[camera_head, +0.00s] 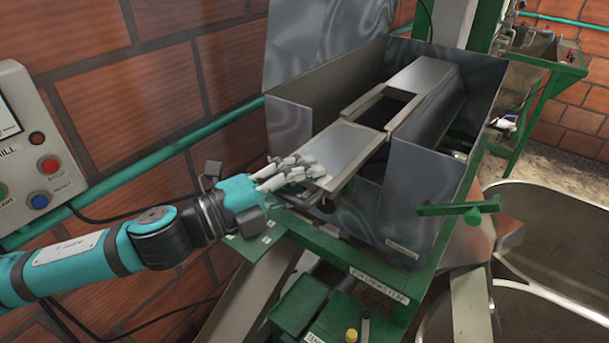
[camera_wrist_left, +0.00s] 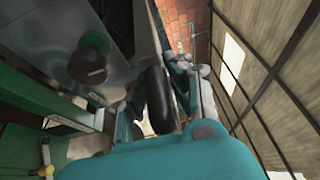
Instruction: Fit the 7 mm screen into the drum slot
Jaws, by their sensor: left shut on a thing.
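A flat grey metal plate, which looks like the screen (camera_head: 348,150), lies in the slot along the top of the open metal drum housing (camera_head: 408,210). Its near end sticks out past the housing on the left. A dark rectangular opening (camera_head: 385,108) shows just beyond its far end. My left gripper (camera_head: 305,170) is shut on the near end of the screen. In the left wrist view a dark rounded part (camera_wrist_left: 157,100) sits between the fingers; I cannot tell if it is the screen's handle. Any size marking is not readable. My right gripper is not in view.
A raised metal lid (camera_head: 325,40) stands behind the housing. A green lever (camera_head: 460,209) juts out at its right front. A control box with buttons (camera_head: 40,150) is on the brick wall at left. A large round metal tank (camera_head: 550,240) is at lower right.

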